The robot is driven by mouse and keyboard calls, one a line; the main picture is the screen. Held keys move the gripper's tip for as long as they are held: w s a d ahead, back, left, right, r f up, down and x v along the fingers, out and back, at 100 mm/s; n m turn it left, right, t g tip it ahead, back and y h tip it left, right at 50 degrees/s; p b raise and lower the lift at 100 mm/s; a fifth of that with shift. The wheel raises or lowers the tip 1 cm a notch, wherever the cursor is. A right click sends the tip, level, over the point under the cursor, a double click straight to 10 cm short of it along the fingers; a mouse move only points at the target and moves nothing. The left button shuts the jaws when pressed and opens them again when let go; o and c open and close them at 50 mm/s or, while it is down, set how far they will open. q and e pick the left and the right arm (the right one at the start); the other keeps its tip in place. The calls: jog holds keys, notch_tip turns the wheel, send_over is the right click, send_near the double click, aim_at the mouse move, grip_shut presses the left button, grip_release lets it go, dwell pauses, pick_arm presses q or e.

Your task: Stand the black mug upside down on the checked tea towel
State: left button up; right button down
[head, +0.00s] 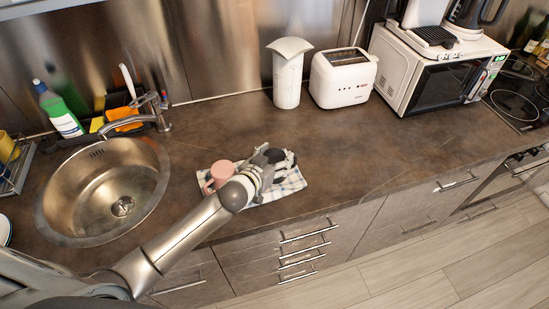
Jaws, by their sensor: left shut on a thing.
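The checked tea towel (292,184) lies on the brown counter to the right of the sink, partly covered by my left arm. My left gripper (275,163) is over the towel and is shut on the black mug (276,155). The mug is largely hidden by the fingers, so I cannot tell which way up it is or whether it touches the towel. A pink mug (220,171) is at the towel's left side, just left of my gripper. My right gripper is not in view.
The round sink (75,205) with its tap (158,103) is on the left. A green-and-white bottle (60,112) stands behind it. A white canister (288,78), toaster (342,78) and microwave (430,75) stand along the back. The counter right of the towel is clear.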

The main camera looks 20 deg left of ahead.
pick_arm(q)
jog(key=o, duration=0.8)
jog(key=shift+s+f, duration=0.3)
jog(key=shift+f, duration=0.55)
jog(key=o, duration=0.4)
jog(key=shift+w+a, duration=0.1)
jog(key=shift+w, duration=0.15)
jog(key=shift+r, duration=0.15)
jog(key=shift+r, duration=0.1)
jog(key=shift+r+p, duration=0.35)
jog(key=shift+r, duration=0.2)
jog(key=shift+s+r, duration=0.1)
jog(key=shift+r, duration=0.05)
jog(key=b+v, duration=0.1)
jog(key=v, duration=1)
jog(key=shift+s+r+b, duration=0.25)
jog(key=shift+r+b, duration=0.05)
jog(key=shift+b, duration=0.05)
